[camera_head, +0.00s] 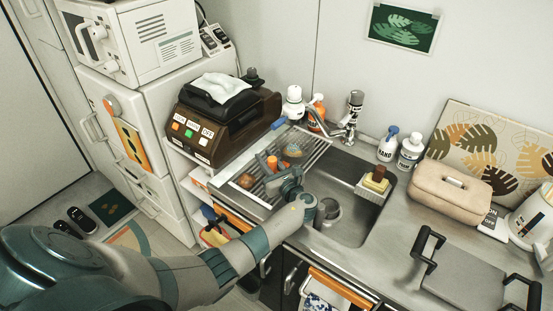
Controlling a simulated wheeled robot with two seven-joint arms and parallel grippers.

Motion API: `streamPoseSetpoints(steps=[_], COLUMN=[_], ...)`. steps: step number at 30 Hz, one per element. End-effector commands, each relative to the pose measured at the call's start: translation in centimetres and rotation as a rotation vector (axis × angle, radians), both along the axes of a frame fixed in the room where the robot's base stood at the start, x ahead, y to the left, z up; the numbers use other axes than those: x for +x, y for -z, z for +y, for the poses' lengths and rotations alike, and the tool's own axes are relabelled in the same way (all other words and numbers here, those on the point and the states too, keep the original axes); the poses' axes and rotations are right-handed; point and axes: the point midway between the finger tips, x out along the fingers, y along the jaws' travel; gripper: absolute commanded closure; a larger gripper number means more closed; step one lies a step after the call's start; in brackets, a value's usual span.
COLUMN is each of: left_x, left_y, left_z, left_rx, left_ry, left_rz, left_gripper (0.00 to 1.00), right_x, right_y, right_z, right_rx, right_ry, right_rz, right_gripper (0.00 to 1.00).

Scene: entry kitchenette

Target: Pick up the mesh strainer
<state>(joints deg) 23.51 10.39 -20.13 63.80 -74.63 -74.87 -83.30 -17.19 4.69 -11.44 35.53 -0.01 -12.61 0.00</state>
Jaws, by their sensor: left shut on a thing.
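The mesh strainer (293,152) shows as a small round mesh bowl over the slatted drying rack (318,160) at the sink's left. My left gripper (273,172) reaches in from the lower left and is over the rack, just left of and nearer than the bowl. It is shut, with an orange handle-like piece between its fingers, which appears to be part of the strainer. The fingers hide part of the join. I cannot tell whether the strainer touches the rack. My right gripper is out of view.
A brown item (247,180) lies on the rack's left. The faucet (352,118) and bottles (388,144) stand behind. A dark appliance (222,115) is at left. A beige case (450,190) and tray (462,283) occupy the right counter.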

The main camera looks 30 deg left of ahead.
Motion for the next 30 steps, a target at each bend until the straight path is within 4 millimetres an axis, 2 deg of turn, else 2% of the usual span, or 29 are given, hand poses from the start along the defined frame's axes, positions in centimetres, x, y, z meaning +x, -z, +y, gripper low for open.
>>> streamPoseSetpoints(steps=[8, 21, 30], left_x=[0.0, 0.0, -1.8], left_y=[-0.8, -3.6, -3.3], left_z=[0.0, 0.0, -3.6], left_rx=[0.0, -0.001, -0.002], left_ry=[0.0, 0.0, 0.003], left_rz=[-0.004, -0.004, -0.004], left_gripper=[1.0, 1.0, 1.0], right_x=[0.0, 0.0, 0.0], right_y=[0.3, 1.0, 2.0], right_z=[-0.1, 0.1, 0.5], right_rx=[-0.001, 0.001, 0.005], right_ry=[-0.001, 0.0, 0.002], right_rz=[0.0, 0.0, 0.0], right_gripper=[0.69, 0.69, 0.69])
